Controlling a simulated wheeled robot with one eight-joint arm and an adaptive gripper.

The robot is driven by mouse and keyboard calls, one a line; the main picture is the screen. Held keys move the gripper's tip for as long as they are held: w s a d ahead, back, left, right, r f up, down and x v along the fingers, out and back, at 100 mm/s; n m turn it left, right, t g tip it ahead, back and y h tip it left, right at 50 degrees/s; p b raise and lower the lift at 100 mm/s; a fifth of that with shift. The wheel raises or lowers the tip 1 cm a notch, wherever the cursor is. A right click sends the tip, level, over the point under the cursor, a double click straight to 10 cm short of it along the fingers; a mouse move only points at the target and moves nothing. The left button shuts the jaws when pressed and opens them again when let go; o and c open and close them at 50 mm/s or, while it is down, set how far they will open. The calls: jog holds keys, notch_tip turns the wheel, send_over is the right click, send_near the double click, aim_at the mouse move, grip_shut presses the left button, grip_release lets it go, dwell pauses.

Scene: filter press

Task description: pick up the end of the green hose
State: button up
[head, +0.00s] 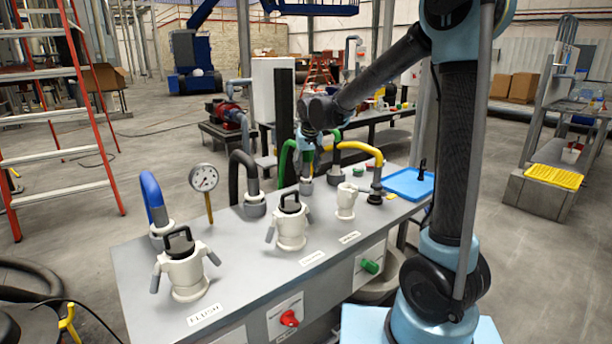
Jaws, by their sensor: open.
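The green hose (285,156) arches up from the far side of the grey bench, left of the middle of the head view. Its end comes down toward a grey fitting (306,186) on the bench top. My gripper (309,150) hangs from the arm just above and beside this end, and partly hides it. The fingers are small and dark here; the jaws are open. I cannot tell whether they touch the hose or stand around it.
A blue hose (151,190), a black hose (239,163) and a yellow hose (360,149) stand along the same bench. A pressure gauge (204,178) and several white canisters (291,228) are near. A blue tray (407,184) lies at the right end.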

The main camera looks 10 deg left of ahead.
jog(key=shift+w+f, duration=0.1)
jog(key=shift+f, duration=0.25)
grip_shut()
jog(key=shift+r, duration=0.1)
